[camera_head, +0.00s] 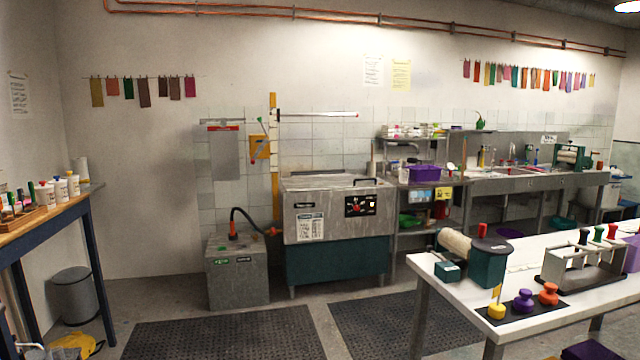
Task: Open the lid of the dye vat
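The dye vat (338,225) stands against the tiled back wall, a little right of the middle of the view. It has a grey metal upper body with a control panel and a dark green lower part. Its flat grey lid (328,182) lies shut on top, and a dark handle (366,180) shows near the lid's right end. Neither of my grippers is in view.
A grey box unit (238,275) with a black hose stands left of the vat. Dark floor mats (215,338) lie in front. A white table (540,310) with tools fills the right foreground. A wooden bench (45,232) stands at the left. Floor before the vat is clear.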

